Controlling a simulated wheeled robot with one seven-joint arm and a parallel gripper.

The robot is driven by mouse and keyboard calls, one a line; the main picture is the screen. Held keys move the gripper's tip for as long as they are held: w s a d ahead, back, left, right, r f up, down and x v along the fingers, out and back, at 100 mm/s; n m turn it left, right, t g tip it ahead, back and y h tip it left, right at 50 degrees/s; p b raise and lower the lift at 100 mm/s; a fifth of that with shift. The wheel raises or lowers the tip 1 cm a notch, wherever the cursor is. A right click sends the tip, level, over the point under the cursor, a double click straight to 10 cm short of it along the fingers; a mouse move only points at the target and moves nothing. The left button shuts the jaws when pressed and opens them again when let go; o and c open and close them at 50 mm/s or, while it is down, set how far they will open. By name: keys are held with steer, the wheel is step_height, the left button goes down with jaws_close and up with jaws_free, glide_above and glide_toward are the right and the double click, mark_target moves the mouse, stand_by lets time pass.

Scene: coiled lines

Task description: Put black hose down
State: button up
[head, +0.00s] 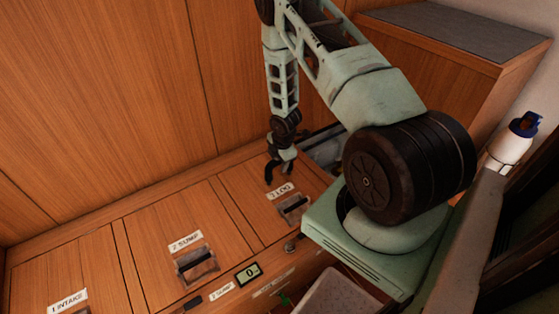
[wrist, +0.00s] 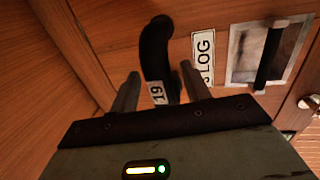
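The black hose (wrist: 155,50) is a short, curved dark piece with a white tag marked 19. In the wrist view it lies between the two fingers of my gripper (wrist: 160,88), which is shut on it. In the head view the hose (head: 269,172) shows as a dark curve at my gripper (head: 284,157), over the wooden top by the 3 LOG label (head: 280,190). Whether the hose touches the wood is hard to tell. Its lower end is hidden by my gripper in the wrist view.
The wooden bench top has panels labelled 1 INTAKE (head: 68,301), 2 SUMP (head: 185,242) and 3 LOG, with recessed handles. A small display (head: 248,273) sits at the front edge. A wood wall (head: 100,100) stands behind. A white bottle (head: 510,145) is at right.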

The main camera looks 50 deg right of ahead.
steer(key=shift+r, duration=0.1)
step_height(320, 180, up, 12)
steer(key=s+p, duration=0.2)
steer(key=a+r+m, duration=0.2)
steer(key=a+r, duration=0.6)
steer(key=a, duration=0.5)
steer(key=a+r+m, duration=0.2)
steer(key=a+r, duration=0.6)
steer(key=a, duration=0.4)
steer(key=s+a+r+m, duration=0.1)
steer(key=s+a+r, duration=0.2)
steer(key=s+a, duration=0.2)
steer(key=s+a+r+m+g+y, duration=0.1)
steer(key=s+a+r, duration=0.2)
steer(key=s, duration=0.6)
steer(key=s+a+r+m+g, duration=0.1)
steer(key=s+a+r, duration=0.3)
steer(key=s+a, duration=0.2)
steer(key=shift+s+a, duration=0.35)
steer(key=shift+s, duration=0.05)
